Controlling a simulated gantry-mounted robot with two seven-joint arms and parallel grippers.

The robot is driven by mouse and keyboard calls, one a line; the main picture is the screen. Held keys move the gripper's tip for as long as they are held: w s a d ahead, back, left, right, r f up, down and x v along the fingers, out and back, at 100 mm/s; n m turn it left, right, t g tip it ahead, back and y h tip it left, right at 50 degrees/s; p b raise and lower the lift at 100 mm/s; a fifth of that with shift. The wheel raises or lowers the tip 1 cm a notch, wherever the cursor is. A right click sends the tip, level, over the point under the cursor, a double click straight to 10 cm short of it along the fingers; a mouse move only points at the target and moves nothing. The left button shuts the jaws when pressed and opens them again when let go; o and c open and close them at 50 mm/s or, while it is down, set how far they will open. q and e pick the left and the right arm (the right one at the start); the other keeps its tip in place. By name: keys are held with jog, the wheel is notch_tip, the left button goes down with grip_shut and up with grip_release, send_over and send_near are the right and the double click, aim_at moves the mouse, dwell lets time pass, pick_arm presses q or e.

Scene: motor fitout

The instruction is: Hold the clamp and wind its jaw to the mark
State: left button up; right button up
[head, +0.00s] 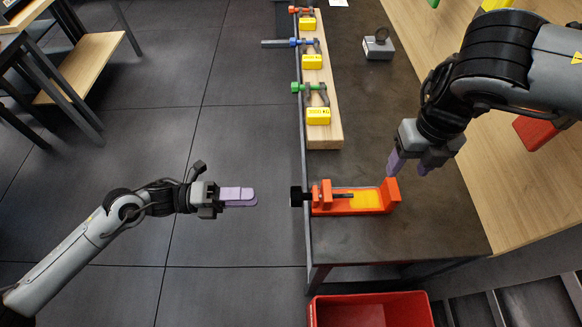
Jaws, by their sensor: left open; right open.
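An orange clamp (388,194) lies on the dark bench top near its front left edge. Its black knob (296,196) sticks out past the left edge, and a dark screw runs from it through the orange jaw (326,195). A yellow patch (366,200) shows on the clamp's bed, right of the jaw. My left gripper (240,197) is open and empty, off the bench to the left of the knob and pointing at it. My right gripper (408,163) is open and empty, above and just beyond the clamp's right end, apart from it as far as I can tell.
A wooden board (321,132) holds several coloured clamps with yellow blocks along the bench's left edge. A small grey device (378,47) stands at the back. A red bin (370,311) sits below the front edge. The bench's middle (375,110) is clear.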

aim_at(394, 189)
notch_tip(394, 189, down, 10)
jog(key=shift+f, duration=0.25)
dwell(0.4)
jog(key=shift+c, duration=0.3)
grip_shut()
dwell(1.0)
dwell(0.4)
